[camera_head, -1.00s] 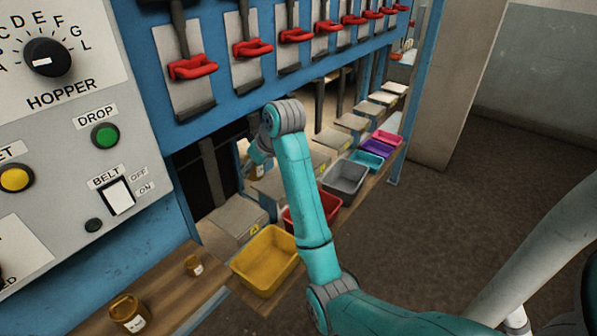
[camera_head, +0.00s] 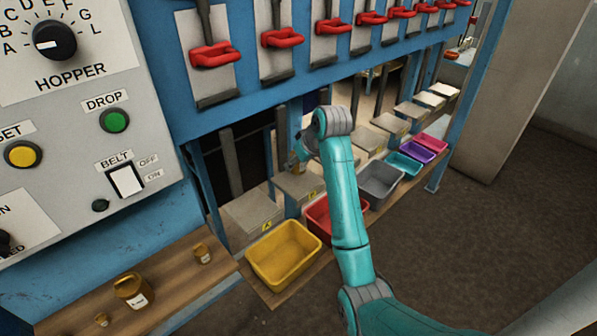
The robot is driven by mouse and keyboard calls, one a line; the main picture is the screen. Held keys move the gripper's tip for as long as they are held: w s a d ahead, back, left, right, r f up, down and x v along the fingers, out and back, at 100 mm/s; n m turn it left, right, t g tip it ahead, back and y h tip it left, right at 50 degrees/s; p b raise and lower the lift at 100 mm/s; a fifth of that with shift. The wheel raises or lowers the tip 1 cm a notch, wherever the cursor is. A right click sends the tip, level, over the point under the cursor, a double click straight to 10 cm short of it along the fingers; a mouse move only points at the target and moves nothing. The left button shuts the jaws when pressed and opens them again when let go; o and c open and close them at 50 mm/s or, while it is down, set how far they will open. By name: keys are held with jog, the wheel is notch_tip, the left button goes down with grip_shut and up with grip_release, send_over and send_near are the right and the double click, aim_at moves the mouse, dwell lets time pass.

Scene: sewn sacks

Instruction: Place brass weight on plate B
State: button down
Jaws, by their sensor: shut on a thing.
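My gripper (camera_head: 302,152) is partly hidden by my teal arm and small in view. It is shut on a brass weight, which is hard to make out now. It is over the second grey plate (camera_head: 293,186) in the row, behind the red bin; whether the weight touches the plate cannot be told. That plate has a small yellow label whose letter is too small to read, and by its place in the row it looks like plate B. The first plate (camera_head: 248,208) is behind the yellow bin, with a yellow label too.
Other brass weights, a large one (camera_head: 131,291), a small one (camera_head: 202,254) and a tiny one (camera_head: 102,320), stand on the wooden shelf (camera_head: 170,290). A yellow bin (camera_head: 284,254), red bin (camera_head: 318,220) and grey bin (camera_head: 380,180) line the front. Red-handled levers (camera_head: 282,39) hang above.

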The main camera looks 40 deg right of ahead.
aim_at(298, 171)
jog(key=shift+f, duration=1.75)
jog(key=shift+f, duration=0.1)
jog(key=shift+c, duration=2.3)
grip_release()
jog(key=shift+f, duration=0.1)
